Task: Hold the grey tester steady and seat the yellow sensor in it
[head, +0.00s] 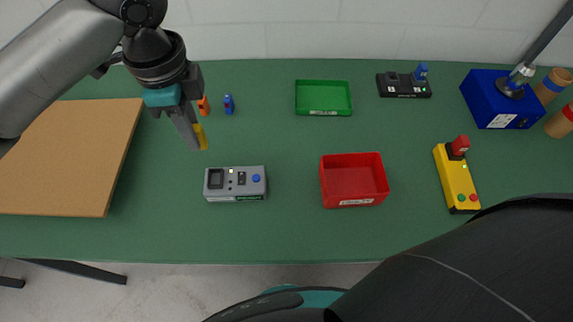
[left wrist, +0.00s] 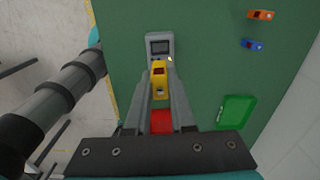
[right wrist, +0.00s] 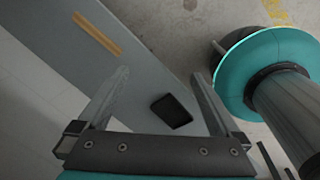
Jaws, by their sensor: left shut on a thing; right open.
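The grey tester (head: 250,190) lies on the green table left of centre, with a dark rectangular recess at its left end and a blue button at its right. My left gripper (head: 197,136) is shut on the yellow sensor (head: 202,139), above and behind the tester in the head view, apart from it. In the left wrist view the yellow sensor (left wrist: 160,80) sits between the fingers, and the tester (left wrist: 152,36) shows beyond it, partly hidden. My right gripper (right wrist: 162,88) is open and empty, away from the tester; the head view does not show its fingers.
A red tray (head: 355,200) stands right of the tester, a green tray (head: 323,111) behind. Small orange (head: 203,106) and blue (head: 229,104) pieces lie near my left gripper. A brown board (head: 60,160) is at left. A yellow device (head: 455,180) and blue box (head: 490,100) are at right.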

